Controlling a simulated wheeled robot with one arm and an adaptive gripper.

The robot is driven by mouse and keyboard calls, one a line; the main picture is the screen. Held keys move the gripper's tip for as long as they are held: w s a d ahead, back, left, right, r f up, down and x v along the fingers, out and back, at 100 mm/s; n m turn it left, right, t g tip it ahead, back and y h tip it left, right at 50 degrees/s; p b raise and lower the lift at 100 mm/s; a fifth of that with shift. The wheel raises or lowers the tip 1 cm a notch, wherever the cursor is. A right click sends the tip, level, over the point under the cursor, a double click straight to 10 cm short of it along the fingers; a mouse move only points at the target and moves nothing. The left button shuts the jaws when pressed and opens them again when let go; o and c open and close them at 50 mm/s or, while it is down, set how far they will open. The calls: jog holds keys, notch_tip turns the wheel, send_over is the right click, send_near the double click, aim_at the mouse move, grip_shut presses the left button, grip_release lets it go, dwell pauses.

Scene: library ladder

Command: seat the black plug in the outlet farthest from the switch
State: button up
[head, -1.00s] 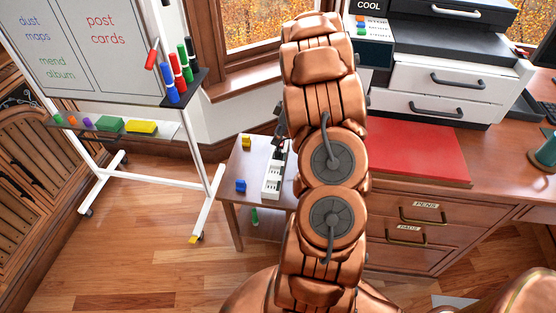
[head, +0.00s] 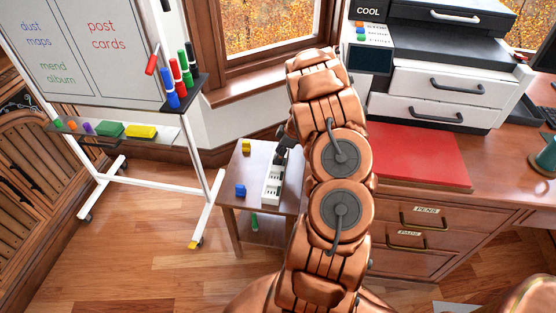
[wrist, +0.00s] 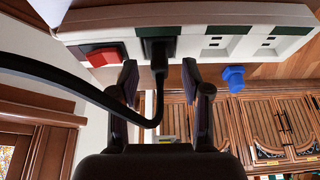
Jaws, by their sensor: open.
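The white power strip (head: 271,188) lies on the small side table, and its top edge fills the upper part of the wrist view (wrist: 270,14). Its red switch (wrist: 102,54) is at the left there. The black plug (wrist: 158,50) is at the outlet beside the switch; I cannot tell how deep it sits. Its black cable (wrist: 70,76) loops down and left. Two empty outlets (wrist: 214,44) show to the right. My gripper (wrist: 163,78) is open, its fingers on either side below the plug, apart from it. In the head view my gripper (head: 284,148) covers the strip's far end.
A blue piece (head: 240,190) and a yellow piece (head: 246,146) stand on the side table (head: 257,160), left of the strip. The whiteboard stand (head: 205,205) is close on the left. The desk with a red pad (head: 415,155) is on the right. Open floor lies in front.

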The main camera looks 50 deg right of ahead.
jog(key=shift+x, duration=0.75)
grip_shut()
